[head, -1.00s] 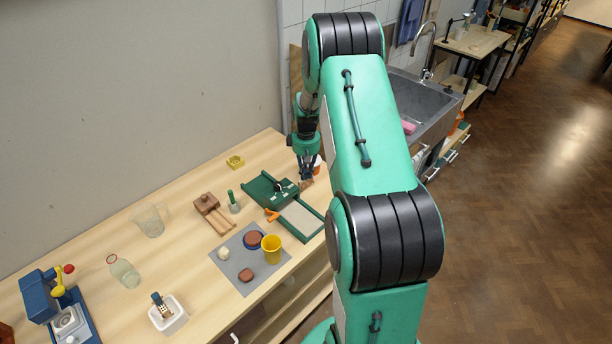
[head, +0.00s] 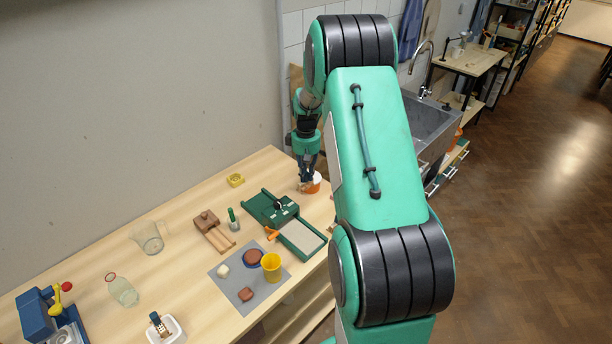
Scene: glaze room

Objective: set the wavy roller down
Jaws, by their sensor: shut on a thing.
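My gripper (head: 306,184) points down over the far right end of the wooden table (head: 180,225). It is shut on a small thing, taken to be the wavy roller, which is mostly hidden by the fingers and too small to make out. The fingertips overlap an orange and white cup (head: 315,184) in this view; I cannot tell whether they touch it. The green slab board (head: 268,208) with a pale bed lies nearer, below the gripper in the picture.
A yellow dish (head: 235,180), a wooden tool (head: 207,222) and a green-handled tool (head: 232,220) stand left of the board. A grey mat (head: 222,272) bears a yellow cup (head: 271,267) and several lumps. A glass jug (head: 150,238) stands farther left. Bare wood lies between the dish and the gripper.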

